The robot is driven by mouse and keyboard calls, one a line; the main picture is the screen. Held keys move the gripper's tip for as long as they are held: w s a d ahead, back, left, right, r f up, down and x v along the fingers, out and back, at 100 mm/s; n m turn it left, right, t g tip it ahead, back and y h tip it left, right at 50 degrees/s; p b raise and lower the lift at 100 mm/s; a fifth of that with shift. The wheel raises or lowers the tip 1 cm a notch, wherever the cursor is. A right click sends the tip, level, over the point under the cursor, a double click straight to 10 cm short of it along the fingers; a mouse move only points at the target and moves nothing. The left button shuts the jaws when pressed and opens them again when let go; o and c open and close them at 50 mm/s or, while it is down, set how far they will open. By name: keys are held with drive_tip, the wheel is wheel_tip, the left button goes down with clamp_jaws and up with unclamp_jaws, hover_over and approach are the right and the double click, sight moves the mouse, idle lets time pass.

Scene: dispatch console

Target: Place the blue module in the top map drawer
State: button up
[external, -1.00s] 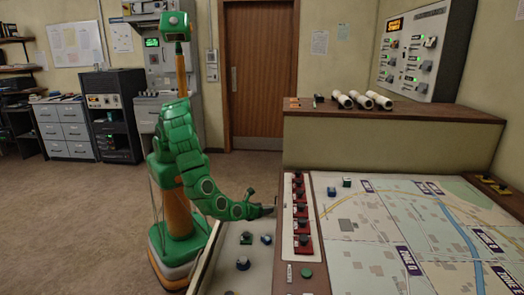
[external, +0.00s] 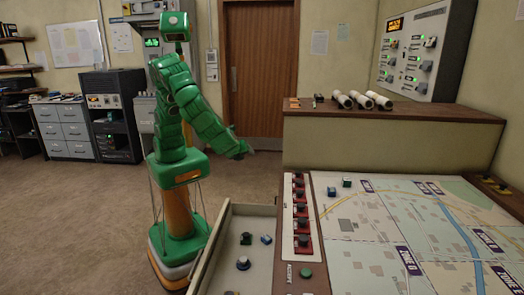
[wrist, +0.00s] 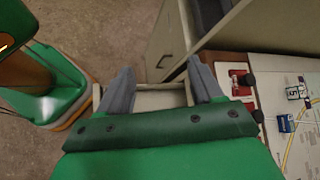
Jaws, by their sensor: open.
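The open drawer (external: 222,250) at the left of the map table holds a small blue block (external: 266,239), a green block (external: 246,238) and a round-topped piece (external: 243,262). The blue one seems to be the left of the pair in the external view (external: 331,191). My gripper (wrist: 161,75) is open and empty, raised above and behind the drawer; it also shows in the external view (external: 245,150).
A strip of red switches (external: 301,215) runs between the drawer and the map (external: 375,225). A raised cabinet (external: 380,135) with white cylinders (external: 365,100) stands behind.

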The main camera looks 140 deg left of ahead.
drive_tip(key=s+d+r+n+t+h, duration=0.1)
drive_tip(key=s+d+r+n+h, duration=0.1)
drive_tip(key=s+d, duration=0.4)
drive_tip(key=s+d+r+n+t+h, duration=0.1)
drive_tip(key=s+d+r+n+h, duration=0.1)
drive_tip(key=s+d+r+h, duration=0.2)
drive_tip(key=s+d+r+n+t+h, duration=0.1)
drive_tip(key=s+d+r, duration=0.4)
drive_tip(key=s, duration=1.2)
drive_tip(key=d+n+h, duration=0.1)
drive_tip(key=d+h, duration=0.1)
drive_tip(key=d, duration=0.2)
drive_tip(key=shift+s+d+n+h, duration=0.15)
drive_tip(key=shift+s+n+h, duration=0.15)
drive_tip(key=shift+s+h, duration=0.1)
